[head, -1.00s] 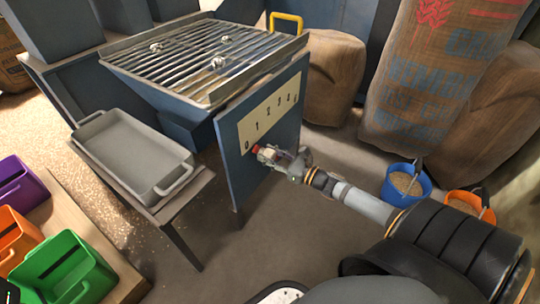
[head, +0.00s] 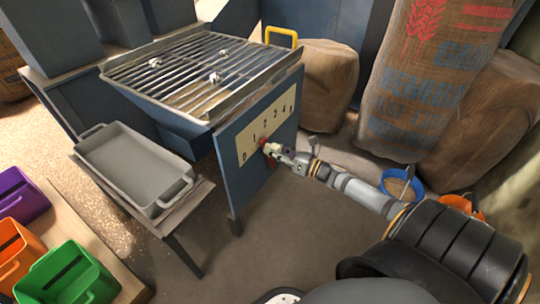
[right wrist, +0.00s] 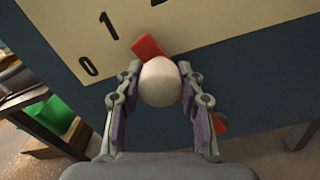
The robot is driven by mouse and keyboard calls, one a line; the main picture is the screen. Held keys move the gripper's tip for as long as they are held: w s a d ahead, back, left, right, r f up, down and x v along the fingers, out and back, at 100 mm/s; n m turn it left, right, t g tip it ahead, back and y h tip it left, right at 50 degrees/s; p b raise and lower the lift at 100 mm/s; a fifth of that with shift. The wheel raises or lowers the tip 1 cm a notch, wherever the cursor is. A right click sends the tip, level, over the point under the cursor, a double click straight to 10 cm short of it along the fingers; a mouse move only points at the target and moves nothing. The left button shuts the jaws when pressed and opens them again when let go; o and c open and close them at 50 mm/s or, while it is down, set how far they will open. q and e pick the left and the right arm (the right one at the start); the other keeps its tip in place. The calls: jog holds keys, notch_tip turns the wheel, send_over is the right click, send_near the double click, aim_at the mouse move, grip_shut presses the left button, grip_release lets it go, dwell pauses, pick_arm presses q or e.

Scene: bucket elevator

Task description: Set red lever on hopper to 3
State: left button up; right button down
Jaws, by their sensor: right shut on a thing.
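The red lever (right wrist: 148,46) is on the blue side panel of the hopper, below a cream scale plate (right wrist: 62,22) with numbers rising from 0. Its red tip stands just past the 1, looking between 1 and 2. The white knob (right wrist: 160,82) of the lever is between the fingers of my right gripper (right wrist: 160,90), which is shut on it. In the head view my right gripper (head: 277,151) covers most of the lever. The hopper (head: 180,112) has a grate on top. My left gripper is not in view.
A grey tray (head: 128,148) sits on a stand left of the hopper. Green (head: 66,275), orange and purple bins are at the lower left. Sacks (head: 420,90) and a blue bucket (head: 402,184) stand right of the panel. Floor in front of the panel is open.

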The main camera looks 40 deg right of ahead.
jog(key=d+m, duration=0.1)
jog(key=w+d+m, duration=0.1)
jog(key=d, duration=0.1)
jog(key=d+m, duration=0.1)
jog(key=shift+w+d+r, duration=0.15)
jog(key=shift+w+r, duration=0.25)
jog(key=shift+w+d+m+b, duration=0.35)
jog(key=shift+d+m, duration=0.25)
jog(key=shift+d, duration=0.1)
jog(key=shift+w+d+m+b, duration=0.2)
jog(key=shift+d+m+b, duration=0.1)
jog(key=shift+d+m, duration=0.35)
jog(key=shift+d, duration=0.1)
jog(key=c, duration=0.8)
grip_release()
jog(key=v, duration=1.2)
